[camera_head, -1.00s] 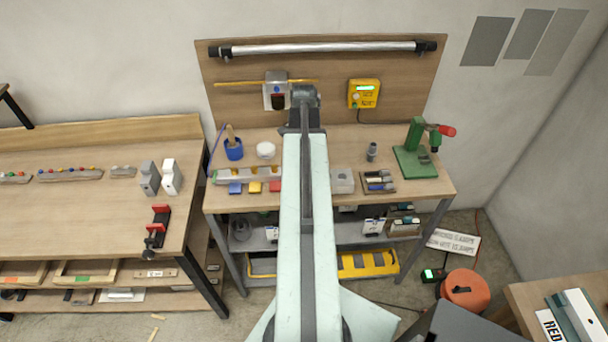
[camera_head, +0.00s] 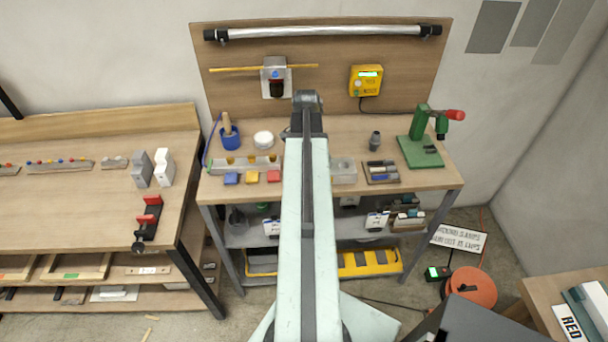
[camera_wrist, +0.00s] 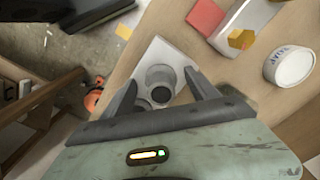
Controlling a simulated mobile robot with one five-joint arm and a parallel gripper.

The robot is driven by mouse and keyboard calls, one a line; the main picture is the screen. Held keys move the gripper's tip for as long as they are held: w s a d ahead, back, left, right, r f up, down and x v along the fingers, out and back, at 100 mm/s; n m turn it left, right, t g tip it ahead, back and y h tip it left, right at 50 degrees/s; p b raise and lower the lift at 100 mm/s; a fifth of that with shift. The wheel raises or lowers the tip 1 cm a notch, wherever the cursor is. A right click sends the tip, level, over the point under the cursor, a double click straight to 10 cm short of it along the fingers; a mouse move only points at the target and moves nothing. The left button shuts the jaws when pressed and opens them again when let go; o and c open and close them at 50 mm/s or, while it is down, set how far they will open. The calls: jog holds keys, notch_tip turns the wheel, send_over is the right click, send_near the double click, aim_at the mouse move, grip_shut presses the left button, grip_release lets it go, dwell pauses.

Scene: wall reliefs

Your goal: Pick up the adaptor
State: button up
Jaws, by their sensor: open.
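A small dark grey stepped cylinder (camera_head: 375,141), which may be the adaptor, stands upright on the workbench right of my arm in the head view. I cannot tell for certain that it is the adaptor. A pale grey block with round holes (camera_head: 344,171) lies nearer the front edge. The block (camera_wrist: 178,58) also shows between and beyond my fingers in the wrist view, with dark round openings. My gripper (camera_wrist: 162,80) is open, with nothing clearly held. In the head view my arm hides the gripper's fingers.
A tray with small parts (camera_head: 382,173) and a green press (camera_head: 422,140) stand to the right. A white roll (camera_head: 264,139), blue cup (camera_head: 230,137) and coloured blocks (camera_head: 252,178) are left of my arm.

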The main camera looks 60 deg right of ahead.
jog(key=shift+r, duration=0.1)
jog(key=shift+c, duration=0.2)
jog(key=c, duration=1.4)
jog(key=shift+r, duration=0.1)
notch_tip(320, 180, up, 14)
jog(key=p, duration=1.4)
jog(key=shift+r+p, duration=0.15)
jog(key=shift+p, duration=0.25)
